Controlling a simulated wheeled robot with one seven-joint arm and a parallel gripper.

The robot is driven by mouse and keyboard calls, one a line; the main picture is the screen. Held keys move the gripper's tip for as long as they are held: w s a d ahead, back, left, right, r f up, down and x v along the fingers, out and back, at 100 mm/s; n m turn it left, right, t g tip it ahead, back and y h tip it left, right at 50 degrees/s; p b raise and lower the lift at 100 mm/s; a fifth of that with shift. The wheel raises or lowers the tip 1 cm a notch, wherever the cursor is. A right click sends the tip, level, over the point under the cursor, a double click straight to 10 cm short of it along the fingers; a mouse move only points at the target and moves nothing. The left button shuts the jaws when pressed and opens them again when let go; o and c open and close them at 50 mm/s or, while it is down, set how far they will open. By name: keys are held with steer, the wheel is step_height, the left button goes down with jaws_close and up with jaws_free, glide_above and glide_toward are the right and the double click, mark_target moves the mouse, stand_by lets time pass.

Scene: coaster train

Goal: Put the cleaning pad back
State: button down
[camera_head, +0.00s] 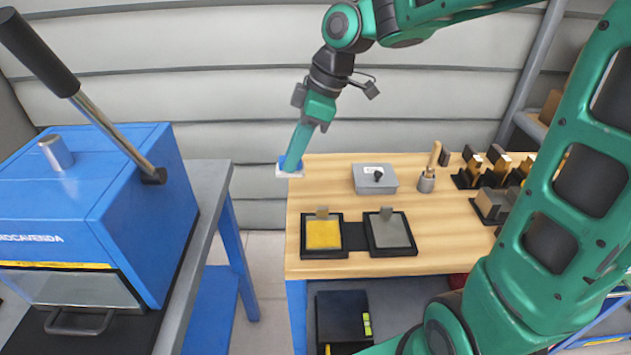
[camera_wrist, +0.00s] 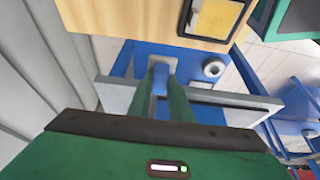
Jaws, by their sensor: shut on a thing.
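The cleaning pad (camera_head: 287,172) has a white base and a blue top. It is held in the air at the left end of the wooden table (camera_head: 440,252), near its back left corner. My gripper (camera_head: 293,161) points down and is shut on the pad's blue part. In the wrist view the pad's blue part (camera_wrist: 160,72) shows between the fingertips of my gripper (camera_wrist: 162,84), with its pale base partly hidden.
Two joined black trays stand at the table's front left, one with a yellow plate (camera_head: 323,235), one with a grey plate (camera_head: 388,232). A grey lidded box (camera_head: 375,178) and a brush holder (camera_head: 426,183) stand behind. A blue machine (camera_head: 130,215) is at left, across a gap.

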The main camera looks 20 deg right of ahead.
steer(key=shift+a, duration=0.1)
steer(key=shift+w+f, duration=0.15)
steer(key=w+d+f, duration=0.2)
steer(key=d, duration=0.1)
steer(key=w+d+f, duration=0.2)
steer(key=d, duration=0.1)
steer(key=w+d+f, duration=0.2)
steer(key=d, duration=0.1)
steer(key=shift+w+f, duration=0.35)
steer(key=shift+f, duration=0.05)
steer(key=shift+d+f, duration=0.1)
steer(key=shift+f, duration=1.9)
steer(key=c, duration=1.6)
jaws_free()
steer(key=v, duration=1.2)
steer(key=shift+r, duration=0.1)
